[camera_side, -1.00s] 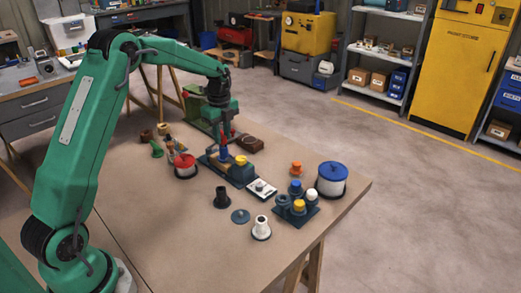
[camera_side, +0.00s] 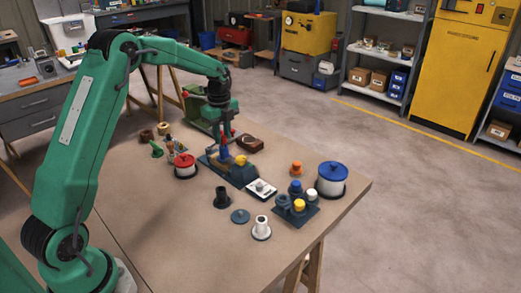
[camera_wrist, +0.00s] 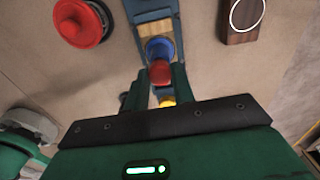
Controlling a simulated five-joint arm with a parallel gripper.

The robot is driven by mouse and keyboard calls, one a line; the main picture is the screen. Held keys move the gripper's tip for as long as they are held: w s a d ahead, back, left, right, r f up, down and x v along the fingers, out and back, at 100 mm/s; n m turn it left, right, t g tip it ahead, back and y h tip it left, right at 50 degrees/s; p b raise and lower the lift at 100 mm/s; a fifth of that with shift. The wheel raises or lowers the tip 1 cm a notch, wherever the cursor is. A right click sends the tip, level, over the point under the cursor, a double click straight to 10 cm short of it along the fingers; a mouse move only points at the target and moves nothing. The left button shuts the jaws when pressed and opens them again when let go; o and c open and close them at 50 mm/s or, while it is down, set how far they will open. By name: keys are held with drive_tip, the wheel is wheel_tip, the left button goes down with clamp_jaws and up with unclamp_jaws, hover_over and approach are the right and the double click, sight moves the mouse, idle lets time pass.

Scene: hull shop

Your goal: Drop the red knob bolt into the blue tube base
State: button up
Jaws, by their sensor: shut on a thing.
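The red knob bolt (camera_wrist: 160,72) is between the fingers of my gripper (camera_wrist: 160,82), which is shut on it. In the wrist view the red knob overlaps the near edge of the blue tube base (camera_wrist: 158,47). The bolt's shank is hidden, so I cannot tell whether it is inside the tube. In the side view my gripper (camera_side: 224,137) points down right above the blue tube base (camera_side: 224,153), which stands upright on a dark blue fixture plate (camera_side: 207,160).
A yellow part (camera_side: 240,160) sits on the same fixture. A red-lidded tin (camera_side: 185,166) stands to the left and a brown block (camera_side: 250,144) to the right. A holder with several caps (camera_side: 296,213) and a blue-lidded tin (camera_side: 332,180) are near the right table edge.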

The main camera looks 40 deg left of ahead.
sight(223, 137)
drive_tip(key=shift+f, duration=0.55)
drive_tip(key=o, duration=0.7)
wheel_tip(223, 137, up, 11)
idle(1.8)
idle(0.4)
